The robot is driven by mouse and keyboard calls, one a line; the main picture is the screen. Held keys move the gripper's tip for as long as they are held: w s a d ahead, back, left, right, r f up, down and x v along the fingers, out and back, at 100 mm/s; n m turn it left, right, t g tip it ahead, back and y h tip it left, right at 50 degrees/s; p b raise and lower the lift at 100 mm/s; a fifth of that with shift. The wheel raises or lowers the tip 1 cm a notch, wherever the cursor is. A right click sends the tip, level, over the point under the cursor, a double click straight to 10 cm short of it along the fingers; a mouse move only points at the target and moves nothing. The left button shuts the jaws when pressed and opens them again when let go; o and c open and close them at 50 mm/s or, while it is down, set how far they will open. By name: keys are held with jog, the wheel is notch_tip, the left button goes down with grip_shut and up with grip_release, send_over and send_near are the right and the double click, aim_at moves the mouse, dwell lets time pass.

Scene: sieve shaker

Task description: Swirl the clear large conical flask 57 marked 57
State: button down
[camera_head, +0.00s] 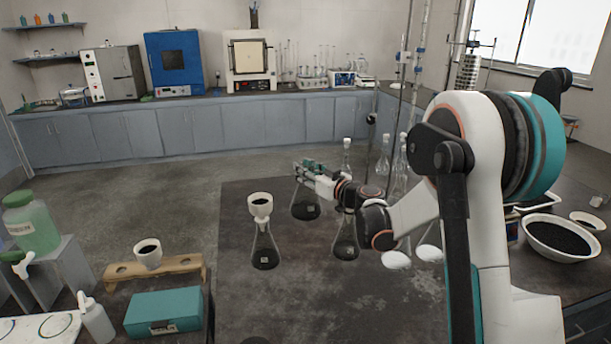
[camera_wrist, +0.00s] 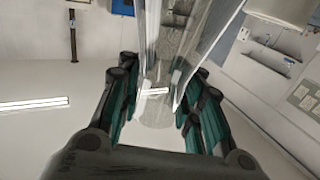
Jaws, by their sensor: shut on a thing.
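A clear conical flask (camera_head: 305,207) with dark contents hangs below or stands under my gripper (camera_head: 307,175) in the head view. Its small label is too small to read. My gripper is shut on its neck, and my fingers hide the flask's top. In the wrist view the clear glass (camera_wrist: 178,45) runs up between the two fingers of my gripper (camera_wrist: 158,95). I cannot tell whether the flask's base touches the table.
A conical flask with a white funnel (camera_head: 262,208) stands to the left, and another dark-bottomed flask (camera_head: 345,240) to the right, close by. A teal box (camera_head: 163,311) and wooden rack (camera_head: 185,266) are at left.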

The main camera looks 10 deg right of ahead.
jog(key=shift+r+p, duration=1.65)
jog(key=shift+r, duration=1.4)
jog(key=shift+w, duration=0.15)
